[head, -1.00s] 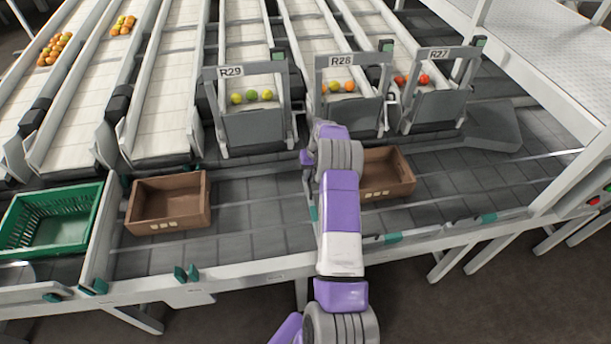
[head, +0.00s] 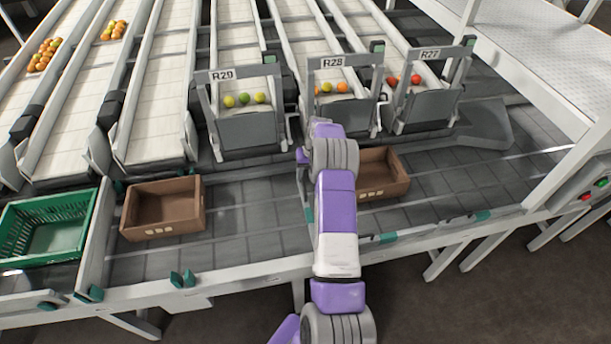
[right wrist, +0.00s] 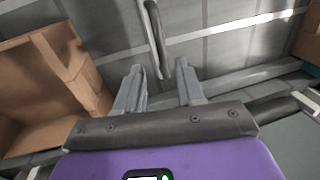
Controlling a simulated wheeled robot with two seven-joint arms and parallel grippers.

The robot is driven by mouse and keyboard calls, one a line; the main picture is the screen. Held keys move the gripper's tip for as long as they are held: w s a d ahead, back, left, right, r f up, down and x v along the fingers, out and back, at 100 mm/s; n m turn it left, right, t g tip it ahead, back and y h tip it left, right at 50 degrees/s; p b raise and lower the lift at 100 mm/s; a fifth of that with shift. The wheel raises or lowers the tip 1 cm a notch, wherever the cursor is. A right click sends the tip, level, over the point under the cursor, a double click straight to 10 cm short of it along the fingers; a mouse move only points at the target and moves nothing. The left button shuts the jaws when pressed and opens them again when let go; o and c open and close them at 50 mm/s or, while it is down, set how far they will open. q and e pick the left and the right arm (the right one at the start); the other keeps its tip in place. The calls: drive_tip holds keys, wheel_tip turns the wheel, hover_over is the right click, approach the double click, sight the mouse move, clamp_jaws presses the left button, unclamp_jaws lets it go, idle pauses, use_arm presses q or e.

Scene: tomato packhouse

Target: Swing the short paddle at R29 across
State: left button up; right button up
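The R29 sign (head: 221,75) sits on a gate frame over a lane with green and yellow tomatoes. A short dark grey bar, which looks like the paddle (right wrist: 154,30), shows at the top of the right wrist view. Its rounded lower end lies between the two fingertips in the picture; I cannot tell whether they touch it. My right gripper (right wrist: 160,70) is open and empty, its fingers apart. In the head view my right arm reaches up the middle, and the right gripper (head: 303,180) is mostly hidden beside it. My left gripper is not in view.
A brown crate (head: 160,230) stands on the dark belt left of my arm, another (head: 385,192) right of it. A green crate (head: 45,252) is at far left. Gates R28 (head: 332,62) and R27 (head: 430,54) stand right of R29. Bare belt (head: 250,215) lies between crate and arm.

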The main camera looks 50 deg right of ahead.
drive_tip(key=r, duration=0.2)
drive_tip(key=r+p, duration=0.1)
drive_tip(key=r, duration=0.1)
drive_tip(key=s+d+r, duration=0.1)
drive_tip(key=shift+r, duration=0.4)
